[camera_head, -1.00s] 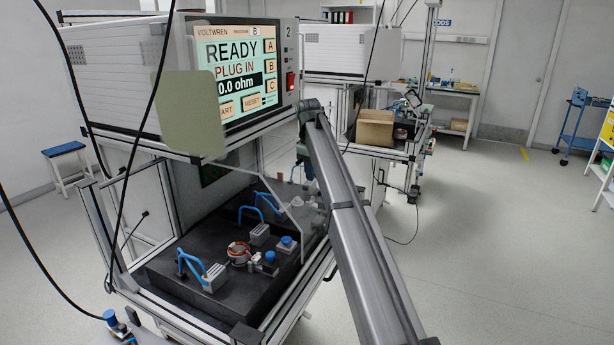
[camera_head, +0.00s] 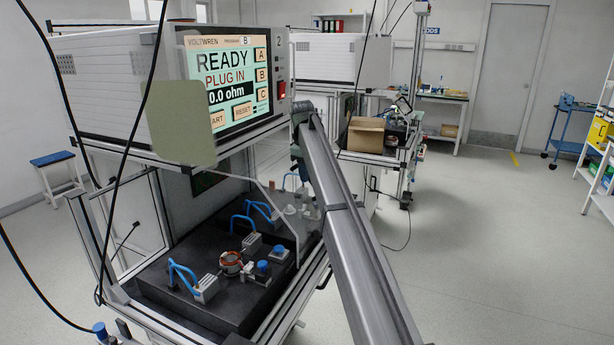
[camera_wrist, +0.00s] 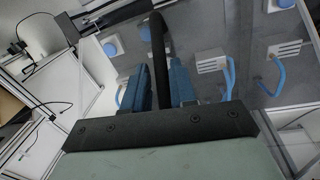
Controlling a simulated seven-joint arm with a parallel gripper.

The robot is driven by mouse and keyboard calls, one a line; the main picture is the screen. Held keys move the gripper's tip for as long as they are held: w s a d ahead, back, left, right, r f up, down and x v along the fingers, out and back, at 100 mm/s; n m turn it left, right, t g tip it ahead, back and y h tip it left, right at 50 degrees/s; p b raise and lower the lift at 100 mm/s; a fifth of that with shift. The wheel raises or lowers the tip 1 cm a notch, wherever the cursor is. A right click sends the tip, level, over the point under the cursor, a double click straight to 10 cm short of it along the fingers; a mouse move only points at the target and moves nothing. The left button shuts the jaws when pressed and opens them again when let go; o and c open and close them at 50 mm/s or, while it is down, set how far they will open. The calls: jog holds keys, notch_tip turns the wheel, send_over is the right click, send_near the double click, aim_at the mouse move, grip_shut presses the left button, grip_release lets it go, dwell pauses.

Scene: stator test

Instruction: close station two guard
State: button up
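Station two's tester (camera_head: 130,85) carries a "2" and a screen (camera_head: 222,85) reading "READY PLUG IN 0.0 ohm". Below it, a clear guard with a pale bent edge (camera_head: 277,205) hangs partway across the front right of the bay. My gripper is mostly hidden behind my arm in the head view. In the wrist view my gripper's blue fingers (camera_wrist: 160,85) lie close on both sides of a dark bar (camera_wrist: 157,45), which looks like the guard's handle. Their contact is only partly visible. Beneath the guard, a copper-wound stator (camera_head: 231,263) sits on the dark fixture bed (camera_head: 190,315).
Blue-handled clamps (camera_head: 183,275) and blue knobs (camera_head: 280,252) stand around the stator. Black cables hang at the left. A second bench with a cardboard box (camera_head: 366,134) stands behind my arm. The floor at right (camera_head: 480,250) is clear.

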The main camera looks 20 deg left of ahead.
notch_tip(320, 180, up, 14)
jog(key=s, duration=0.2)
jog(key=shift+a, duration=0.15)
dwell(1.7)
jog(key=shift+r, duration=0.1)
jog(key=shift+o, duration=1.3)
jog(key=shift+w+d, duration=0.3)
jog(key=shift+o, duration=0.2)
jog(key=shift+m, duration=0.3)
jog(key=d, duration=0.1)
jog(key=w+d, duration=0.1)
jog(key=d, duration=0.2)
jog(key=shift+w+f, duration=0.3)
jog(key=s+d+f+y, duration=0.2)
jog(key=s+d+f, duration=0.15)
jog(key=d, duration=0.25)
jog(key=w+a+f+y, duration=0.1)
jog(key=a+f, duration=0.2)
jog(key=f, duration=0.1)
jog(key=w+a+f, duration=0.1)
jog(key=a+f, duration=0.1)
jog(key=f, duration=0.2)
jog(key=w+a+f+n+y, duration=0.1)
jog(key=a+f, duration=0.2)
jog(key=shift+a+f+t+y, duration=0.3)
jog(key=shift+f+t, duration=0.1)
